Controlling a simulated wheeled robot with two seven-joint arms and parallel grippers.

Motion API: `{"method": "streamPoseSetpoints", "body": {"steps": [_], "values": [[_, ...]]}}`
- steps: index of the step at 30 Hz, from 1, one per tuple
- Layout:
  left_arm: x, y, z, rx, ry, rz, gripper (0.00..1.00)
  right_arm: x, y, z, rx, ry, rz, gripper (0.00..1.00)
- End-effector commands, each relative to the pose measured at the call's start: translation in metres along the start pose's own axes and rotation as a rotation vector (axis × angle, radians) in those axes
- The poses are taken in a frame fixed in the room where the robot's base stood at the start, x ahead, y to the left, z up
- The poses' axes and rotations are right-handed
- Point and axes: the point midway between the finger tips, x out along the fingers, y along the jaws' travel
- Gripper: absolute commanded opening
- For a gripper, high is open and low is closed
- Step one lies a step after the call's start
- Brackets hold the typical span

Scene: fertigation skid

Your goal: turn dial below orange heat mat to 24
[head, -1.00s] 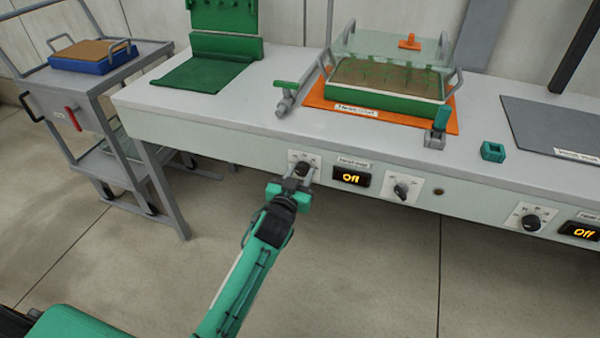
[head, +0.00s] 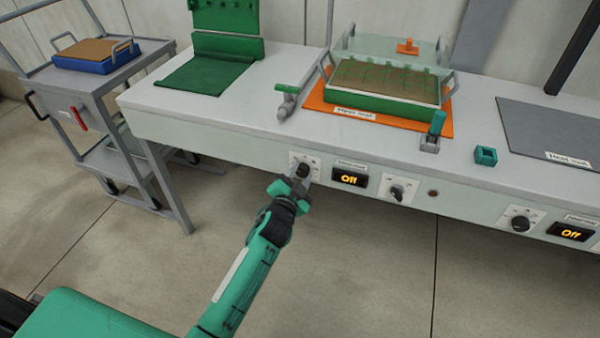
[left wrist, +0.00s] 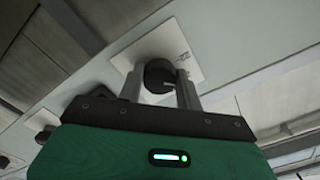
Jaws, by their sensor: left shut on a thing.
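The orange heat mat (head: 318,100) lies on the bench with a green-sided tray (head: 385,95) on it. Below it, on the bench's front face, a black dial (head: 302,170) sits on a white plate (head: 313,160); it also shows in the left wrist view (left wrist: 158,75). My left gripper (head: 299,177) is shut on this dial. In the left wrist view its two grey fingers (left wrist: 158,88) stand on either side of the knob. The display (head: 350,179) beside the dial reads "Off". The dial's scale marks are too small to read. My right gripper is not in view.
Further right on the front face are another dial (head: 397,193), a small round indicator (head: 433,194), a third dial (head: 521,223) and a second "Off" display (head: 571,232). A grey cart (head: 100,100) stands left of the bench. The floor before the bench is clear.

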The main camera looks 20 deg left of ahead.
Motion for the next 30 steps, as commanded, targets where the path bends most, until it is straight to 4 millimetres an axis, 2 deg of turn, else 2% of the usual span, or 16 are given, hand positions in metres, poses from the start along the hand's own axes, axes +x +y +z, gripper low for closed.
{"method": "streamPoseSetpoints", "body": {"steps": [19, 20, 23, 30], "values": [[0.0000, 0.0003, -0.0003, 0.051, 0.001, 0.001, 0.13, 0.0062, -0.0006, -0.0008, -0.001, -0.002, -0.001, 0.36], [0.0000, 0.0003, -0.0003, 0.051, 0.001, 0.001, 0.39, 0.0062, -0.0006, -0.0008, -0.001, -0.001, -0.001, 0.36], [0.0000, 0.0003, -0.0002, 0.051, 0.001, 0.001, 0.57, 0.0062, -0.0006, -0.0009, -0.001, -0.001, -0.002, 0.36], [-0.0001, 0.0002, -0.0001, 0.050, 0.001, 0.000, 0.57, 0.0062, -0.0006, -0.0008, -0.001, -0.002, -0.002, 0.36]]}}
